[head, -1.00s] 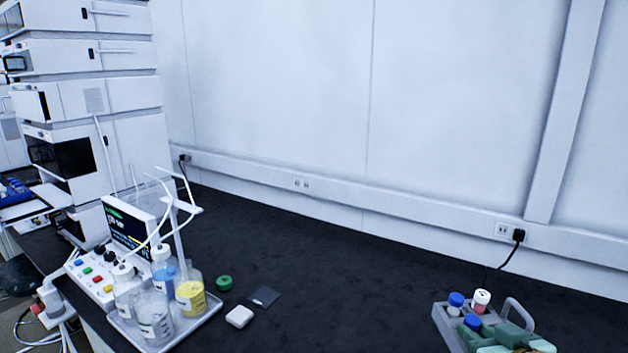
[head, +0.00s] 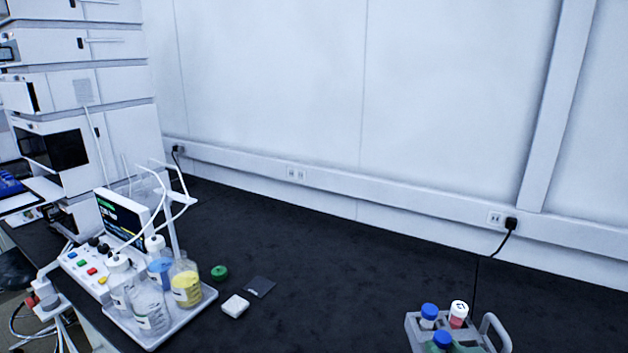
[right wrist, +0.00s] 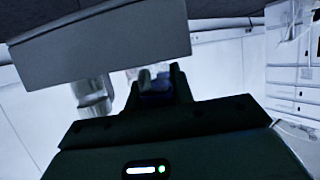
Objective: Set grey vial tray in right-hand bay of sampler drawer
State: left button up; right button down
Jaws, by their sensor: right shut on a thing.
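The grey vial tray (head: 413,328) is at the bottom right of the head view, cut off by the lower edge. It has a loop handle and holds blue-capped vials and a white-capped vial with red contents. In the right wrist view a grey block (right wrist: 100,50), likely the tray, fills the upper left above the gripper's dark fingers (right wrist: 157,82). The sampler drawer (head: 42,189) appears to stick out of the stack at the far left; its right-hand bay cannot be made out. My left gripper is not in view.
A bottle tray (head: 190,325) with several bottles and thin tubes stands at the front left, beside a control box with a screen (head: 122,218). A green cap (head: 219,272), a white block (head: 235,306) and a dark square (head: 260,287) lie nearby. The middle bench is clear.

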jog(key=shift+r, duration=0.1)
jog(key=shift+s+r+p, duration=0.2)
jog(key=shift+r+p, duration=0.15)
jog(key=shift+p, duration=0.3)
jog(key=d+f+p, duration=0.1)
jog(key=w+d+f+m+h+p, duration=0.1)
jog(key=f+p, duration=0.1)
jog(key=d+f+h+p, duration=0.1)
jog(key=d+f, duration=0.1)
jog(key=shift+w+m+p, duration=0.3)
jog(key=shift+m+p, duration=0.05)
jog(key=shift+m, duration=0.05)
jog(key=w+d+f+b, duration=0.1)
jog(key=w+d+f, duration=0.2)
jog(key=w+f, duration=0.1)
jog(key=w+d+f+b, duration=0.2)
jog(key=w+f, duration=0.3)
jog(key=f, duration=0.1)
jog(key=w+d+f+b, duration=0.2)
jog(key=w+d+f, duration=0.1)
jog(key=w+f, duration=0.2)
jog(key=shift+d, duration=0.35)
notch_tip(320, 180, down, 4)
jog(key=b, duration=0.2)
jog(key=shift+w+d+r+b, duration=0.1)
jog(key=shift+w+b, duration=0.05)
jog(key=shift+b, duration=0.25)
jog(key=shift+r, duration=0.15)
